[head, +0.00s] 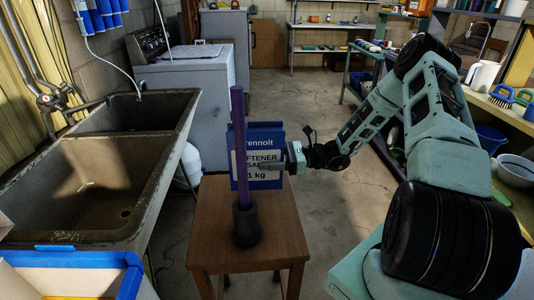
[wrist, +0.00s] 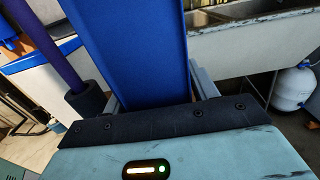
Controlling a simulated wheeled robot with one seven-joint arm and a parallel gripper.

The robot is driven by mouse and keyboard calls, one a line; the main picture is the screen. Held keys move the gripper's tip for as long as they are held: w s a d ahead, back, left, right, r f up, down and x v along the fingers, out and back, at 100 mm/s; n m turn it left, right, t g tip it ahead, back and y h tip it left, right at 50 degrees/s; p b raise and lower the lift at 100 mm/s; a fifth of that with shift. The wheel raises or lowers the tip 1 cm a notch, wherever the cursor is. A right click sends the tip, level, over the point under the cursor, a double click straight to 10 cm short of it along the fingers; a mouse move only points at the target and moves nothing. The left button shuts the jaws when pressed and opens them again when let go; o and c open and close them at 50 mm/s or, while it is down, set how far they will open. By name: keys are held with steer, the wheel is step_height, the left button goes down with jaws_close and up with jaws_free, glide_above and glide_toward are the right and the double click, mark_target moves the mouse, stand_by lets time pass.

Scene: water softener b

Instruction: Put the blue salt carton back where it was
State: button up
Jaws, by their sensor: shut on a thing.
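The blue salt carton (head: 258,172) has a white label reading "softener salt 1 kg". In the head view it is upright over the far part of a small wooden table (head: 270,245); I cannot tell whether its base touches the top. My gripper (head: 289,160) comes from the right and is shut on the carton. In the wrist view the carton (wrist: 135,50) fills the space between the fingers. A purple rod in a dark round base (head: 247,226) stands on the table in front of the carton and hides part of it. The rod also shows in the wrist view (wrist: 50,45).
A double stone sink (head: 90,185) stands left of the table. A blue-edged white bin (head: 70,275) is at the lower left. A white tank (head: 190,163) is under the sink. A workbench (head: 490,140) with objects lines the right. The front right of the tabletop is clear.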

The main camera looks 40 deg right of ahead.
steer(key=shift+f, duration=1.85)
steer(key=shift+f, duration=0.1)
steer(key=o, duration=1.4)
steer(key=shift+f, duration=0.15)
steer(key=shift+c, duration=0.2)
steer(key=shift+r, duration=0.25)
steer(key=b+v, duration=0.1)
steer(key=v, duration=1.1)
steer(key=shift+b, duration=0.3)
